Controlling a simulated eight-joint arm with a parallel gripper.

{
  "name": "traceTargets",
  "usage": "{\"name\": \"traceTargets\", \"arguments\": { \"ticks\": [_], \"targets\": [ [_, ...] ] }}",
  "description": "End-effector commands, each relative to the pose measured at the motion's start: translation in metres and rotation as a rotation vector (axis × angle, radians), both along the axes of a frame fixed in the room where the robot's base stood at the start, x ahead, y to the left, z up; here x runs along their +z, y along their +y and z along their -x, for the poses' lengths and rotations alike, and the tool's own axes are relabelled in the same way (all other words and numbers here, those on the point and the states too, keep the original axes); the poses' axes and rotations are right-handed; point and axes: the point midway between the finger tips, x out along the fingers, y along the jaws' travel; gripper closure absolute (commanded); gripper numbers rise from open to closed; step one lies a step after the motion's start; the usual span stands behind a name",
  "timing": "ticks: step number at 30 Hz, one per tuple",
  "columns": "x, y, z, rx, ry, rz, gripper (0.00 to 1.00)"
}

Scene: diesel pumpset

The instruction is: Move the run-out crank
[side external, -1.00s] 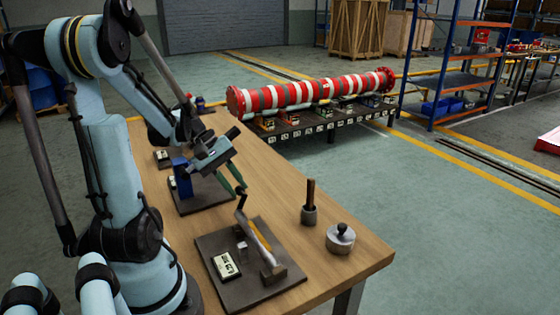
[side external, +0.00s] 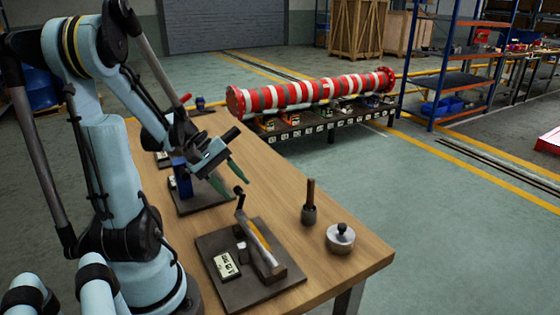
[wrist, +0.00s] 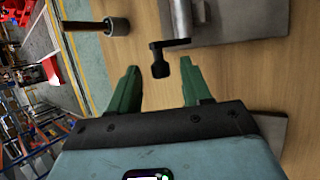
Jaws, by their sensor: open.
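The run-out crank (side external: 240,203) is a thin dark arm with a black grip at its upper end. It stands at the end of a grey metal cylinder with a yellow stripe (side external: 259,238), on a dark base plate (side external: 222,290). In the wrist view, the crank's black grip (wrist: 160,67) lies between the lines of my two green fingers, around or just beyond their tips. My gripper (side external: 230,177) is open and empty, just behind and above the crank in the side view. Its fingers (wrist: 160,75) are apart, with no clear contact.
A wooden-handled tool (side external: 310,203) and a round metal pot with a black knob (side external: 340,237) stand right of the plate. The front right of the wooden table (side external: 360,262) is clear.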

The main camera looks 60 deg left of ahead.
Motion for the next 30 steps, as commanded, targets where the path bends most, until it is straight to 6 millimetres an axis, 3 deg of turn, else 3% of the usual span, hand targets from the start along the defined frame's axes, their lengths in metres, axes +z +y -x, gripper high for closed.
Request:
{"name": "traceTargets", "arguments": {
  "ticks": [12, 30],
  "targets": [
    [0.042, -0.001, 0.000, 0.000, 0.000, 0.000, 0.52],
    [0.082, -0.072, -0.011, -0.004, -0.001, -0.001, 0.52]
  ]
}}
